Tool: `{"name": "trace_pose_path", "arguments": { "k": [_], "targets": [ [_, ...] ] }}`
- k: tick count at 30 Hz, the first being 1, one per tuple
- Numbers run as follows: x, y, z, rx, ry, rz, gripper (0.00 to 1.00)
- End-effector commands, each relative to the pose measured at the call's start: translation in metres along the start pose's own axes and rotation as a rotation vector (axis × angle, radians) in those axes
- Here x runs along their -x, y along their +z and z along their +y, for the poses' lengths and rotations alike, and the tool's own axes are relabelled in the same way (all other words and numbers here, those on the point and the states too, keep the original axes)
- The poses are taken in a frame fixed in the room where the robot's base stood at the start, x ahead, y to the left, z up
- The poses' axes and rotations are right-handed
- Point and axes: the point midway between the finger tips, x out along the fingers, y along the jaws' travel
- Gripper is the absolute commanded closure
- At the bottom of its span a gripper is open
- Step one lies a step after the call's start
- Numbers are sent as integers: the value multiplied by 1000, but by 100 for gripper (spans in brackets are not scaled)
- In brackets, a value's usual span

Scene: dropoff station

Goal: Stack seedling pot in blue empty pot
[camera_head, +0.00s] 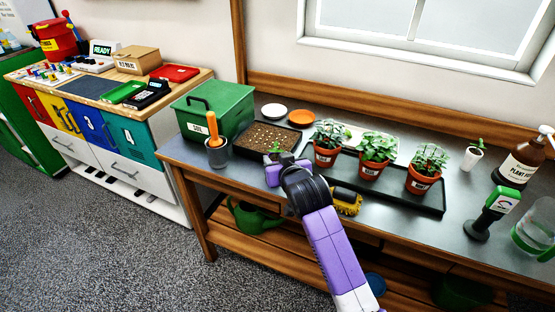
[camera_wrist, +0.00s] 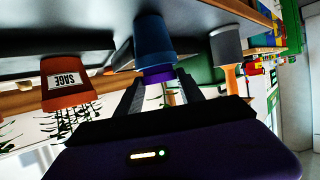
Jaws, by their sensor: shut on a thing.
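The wrist view is upside down. In it the blue pot (camera_wrist: 153,38) stands on the bench, its rim facing my gripper (camera_wrist: 158,84). A purple pot (camera_wrist: 158,76) sits between my fingers, and my gripper is shut on it. It shows as a narrow band at the blue pot's rim, lined up with it; how deep it sits inside I cannot tell. A bit of green foliage shows between the fingers. In the head view my gripper (camera_head: 280,168) is over the bench, with a green sprout (camera_head: 277,148) at its tip; my arm hides the blue pot there.
The orange-handled tool in a grey cup (camera_head: 217,155) and a soil tray (camera_head: 259,138) are close by. Potted herbs (camera_head: 327,157) stand in a black tray (camera_head: 430,203) to the right, one labelled SAGE (camera_wrist: 68,85). A white seedling cup (camera_head: 471,159) is farther right.

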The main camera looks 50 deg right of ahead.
Motion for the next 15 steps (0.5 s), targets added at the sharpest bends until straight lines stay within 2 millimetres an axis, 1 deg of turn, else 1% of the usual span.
{"name": "trace_pose_path", "arguments": {
  "k": [5,15],
  "targets": [
    [0,-1,0,0,0,1,97],
    [-3,8,0,0,-1,1,97]
  ]
}}
